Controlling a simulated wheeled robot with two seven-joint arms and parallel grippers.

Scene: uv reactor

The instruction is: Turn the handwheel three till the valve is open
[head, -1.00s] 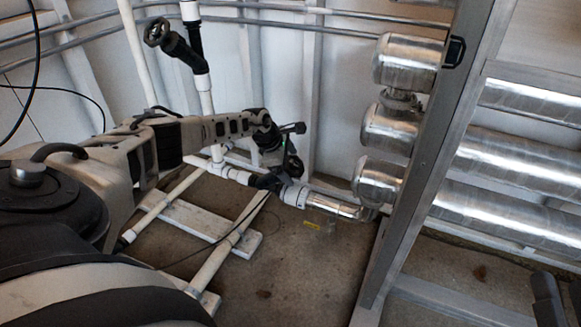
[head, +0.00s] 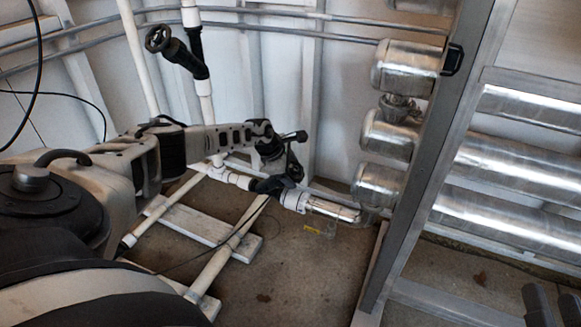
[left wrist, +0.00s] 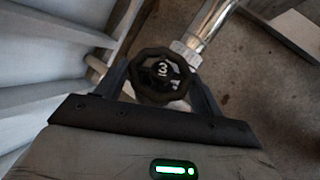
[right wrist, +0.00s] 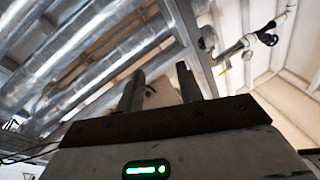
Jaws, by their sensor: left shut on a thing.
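Handwheel three (left wrist: 160,75) is a dark wheel with a white "3" on its hub, near the middle of the left wrist view. My left gripper (left wrist: 162,84) has one finger on each side of its rim and is shut on it. In the head view my left gripper (head: 291,158) is down at the low black valve on the white pipe, hiding most of the wheel. I cannot tell how far the valve is open. My right gripper (right wrist: 160,88) is open and empty in the right wrist view, away from the wheel.
Another dark handwheel (head: 158,38) stands on a black valve at the upper left. Shiny metal cylinders (head: 385,135) and a grey metal frame post (head: 425,170) stand right of my left gripper. White pipes and boards (head: 205,228) lie on the floor below.

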